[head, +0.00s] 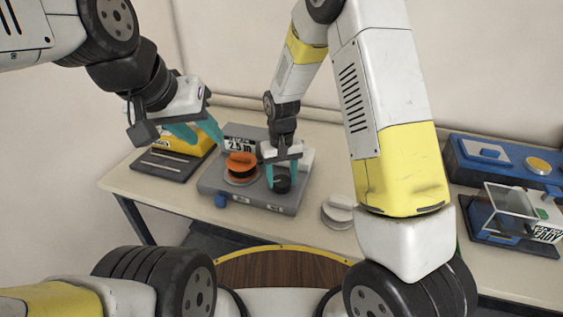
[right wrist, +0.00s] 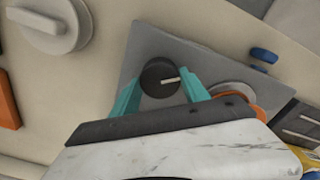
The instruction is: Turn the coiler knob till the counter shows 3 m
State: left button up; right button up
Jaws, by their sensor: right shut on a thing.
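The grey coiler (head: 225,192) stands on the table with an orange spool (head: 240,165) on its left part. Its counter (head: 240,144) at the back reads 2.5 m. The black coiler knob (head: 281,184) is at its right; in the right wrist view the knob (right wrist: 158,78) shows a pale pointer line toward the right. My right gripper (head: 278,178) is shut on the knob, with a teal finger on each side of it, also seen in the right wrist view (right wrist: 160,92). My left gripper (head: 200,136) hangs left of the coiler with its teal fingers apart, empty.
A yellow device on a dark base (head: 165,165) is at the left, below my left gripper. A white round object with a handle (head: 340,211) lies right of the coiler. A blue device (head: 500,158) and a clear-lidded box (head: 510,208) stand at the far right.

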aim_at(281, 180)
jog(key=shift+m, duration=1.1)
jog(key=shift+w, duration=0.1)
jog(key=o, duration=1.4)
jog(key=shift+c, duration=0.2)
notch_tip(281, 180, up, 7)
jog(key=shift+r, duration=0.45)
